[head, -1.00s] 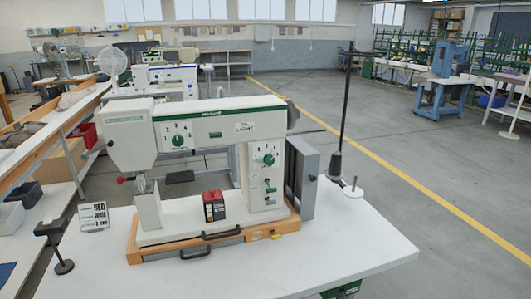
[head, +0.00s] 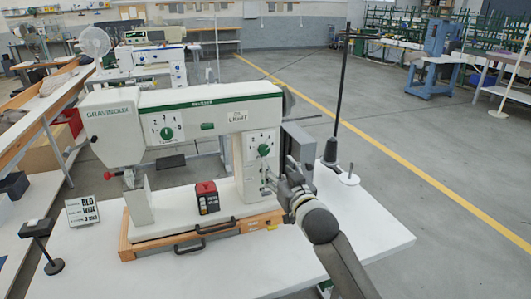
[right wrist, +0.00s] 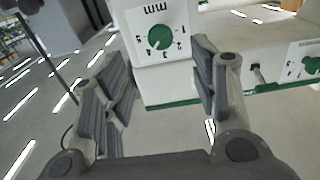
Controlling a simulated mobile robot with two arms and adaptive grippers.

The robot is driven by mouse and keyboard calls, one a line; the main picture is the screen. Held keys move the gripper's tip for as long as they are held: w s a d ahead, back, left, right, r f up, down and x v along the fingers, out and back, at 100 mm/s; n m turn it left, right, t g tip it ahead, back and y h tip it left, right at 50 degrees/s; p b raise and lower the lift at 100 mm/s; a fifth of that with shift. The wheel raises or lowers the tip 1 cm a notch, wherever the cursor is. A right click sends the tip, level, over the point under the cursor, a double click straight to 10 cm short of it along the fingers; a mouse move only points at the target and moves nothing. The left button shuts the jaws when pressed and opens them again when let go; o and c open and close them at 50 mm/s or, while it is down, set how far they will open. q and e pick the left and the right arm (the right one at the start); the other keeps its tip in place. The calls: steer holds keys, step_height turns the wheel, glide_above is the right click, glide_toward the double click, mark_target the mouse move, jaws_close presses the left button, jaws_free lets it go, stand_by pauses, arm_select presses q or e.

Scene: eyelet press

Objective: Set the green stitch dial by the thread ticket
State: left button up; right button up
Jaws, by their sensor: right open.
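A green dial (head: 264,150) with a ring of numbers sits on the right column of the cream sewing machine (head: 225,103). In the right wrist view a green dial (right wrist: 159,37) shows upside down under an "mm" mark; its pale pointer seems to lie near the 4. Another green dial (head: 167,133) is on the machine's left head. A white ticket (head: 82,211) with black print stands at the left; its lines are too small to read surely. My left gripper is out of view.
A red and black box (head: 207,197) stands on the machine bed. A grey panel (head: 298,145) and a black thread stand (head: 337,100) are right of the column. A black lamp-like stand (head: 38,230) is at left. The white table (head: 360,225) is clear at right front.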

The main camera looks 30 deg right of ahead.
mark_target(265, 152)
steer(key=p+x, duration=0.1)
steer(key=x, duration=0.7)
steer(key=shift+p+x, duration=0.4)
steer(key=shift+x, duration=0.8)
steer(key=c, duration=1)
